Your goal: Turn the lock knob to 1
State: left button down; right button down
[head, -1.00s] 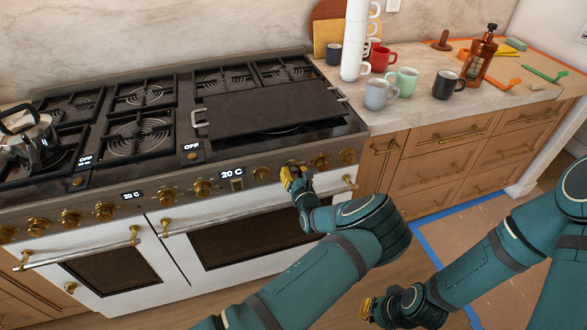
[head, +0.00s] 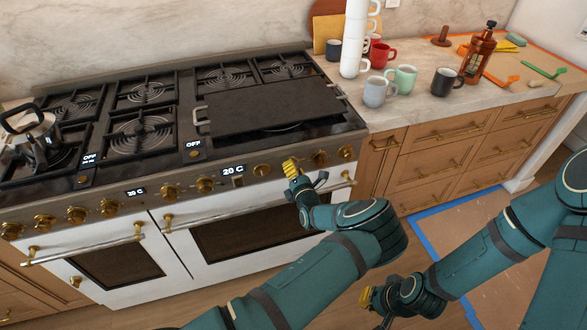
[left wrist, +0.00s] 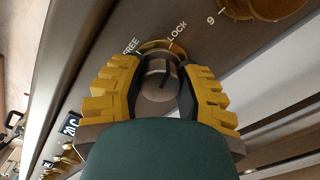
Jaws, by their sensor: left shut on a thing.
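The lock knob (left wrist: 160,80) is a round grey-metal knob with a brass base on the stove's front panel. The words FREE and LOCK are printed above it in the left wrist view. A dark line marks its face, but I cannot tell its exact setting. My left gripper (left wrist: 160,88) is shut on this knob, with one yellow-and-black finger on each side. In the head view my left gripper (head: 292,168) is at the panel and hides the knob. My right gripper (head: 374,298) hangs low, away from the stove; its opening is unclear.
Brass knobs (head: 205,185) line the panel, and a larger knob (left wrist: 262,8) marked 9 sits close to the gripper. Oven door handles (head: 250,208) project below. A kettle (head: 28,138) stands on the left burners.

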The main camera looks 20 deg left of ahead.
dwell(0.3)
pick_arm(q)
jog(key=c, duration=0.6)
grip_release()
jog(key=shift+o, duration=0.2)
jog(key=v, duration=1.2)
jog(key=shift+a, duration=0.1)
